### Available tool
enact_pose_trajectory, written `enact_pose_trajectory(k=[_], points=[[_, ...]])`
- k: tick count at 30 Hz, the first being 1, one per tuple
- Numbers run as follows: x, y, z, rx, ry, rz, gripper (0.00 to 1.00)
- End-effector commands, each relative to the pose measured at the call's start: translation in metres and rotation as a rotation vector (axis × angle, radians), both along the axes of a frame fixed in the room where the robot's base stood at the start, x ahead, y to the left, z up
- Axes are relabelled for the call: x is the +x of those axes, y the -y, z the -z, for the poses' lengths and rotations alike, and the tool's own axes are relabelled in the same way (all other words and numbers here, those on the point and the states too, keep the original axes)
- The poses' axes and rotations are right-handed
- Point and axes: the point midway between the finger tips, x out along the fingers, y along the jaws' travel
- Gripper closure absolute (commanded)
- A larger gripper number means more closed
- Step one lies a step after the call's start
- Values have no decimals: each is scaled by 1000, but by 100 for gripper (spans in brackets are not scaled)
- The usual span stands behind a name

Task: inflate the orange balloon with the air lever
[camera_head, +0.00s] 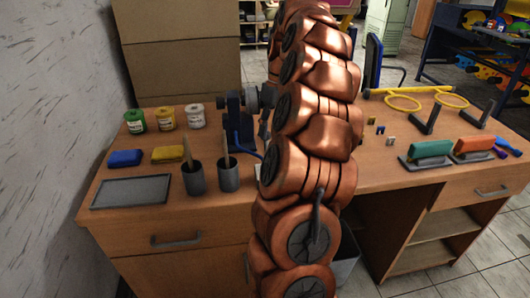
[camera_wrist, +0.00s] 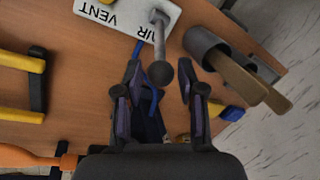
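In the wrist view, a grey lever (camera_wrist: 159,42) with a round knob rises from a white plate (camera_wrist: 112,14) lettered VENT and partly hidden AIR. My gripper (camera_wrist: 159,68) is open, its two dark fingers on either side of the knob in the picture, with visible gaps. I cannot tell whether they are level with it. In the head view, my copper arm covers the middle of the desk and hides my gripper. An orange piece (camera_wrist: 38,156) shows at the lower left of the wrist view; I cannot tell whether it is the balloon. No balloon is clearly visible in the head view.
A dark blue device (camera_head: 236,118) stands on the desk left of my arm. Grey cups (camera_head: 229,176) with wooden-handled tools, paint jars (camera_head: 166,118) and a grey tray (camera_head: 131,192) stand at left. Two trowel-like tools (camera_head: 428,150) and yellow hoops (camera_head: 403,103) lie at right.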

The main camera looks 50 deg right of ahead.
Motion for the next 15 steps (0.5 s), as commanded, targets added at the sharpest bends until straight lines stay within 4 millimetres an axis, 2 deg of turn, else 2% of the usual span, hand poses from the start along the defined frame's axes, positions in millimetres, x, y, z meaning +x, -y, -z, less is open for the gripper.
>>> enact_pose_trajectory(k=[15], points=[[1, -13, 49, 0, 0, -1, 61]])
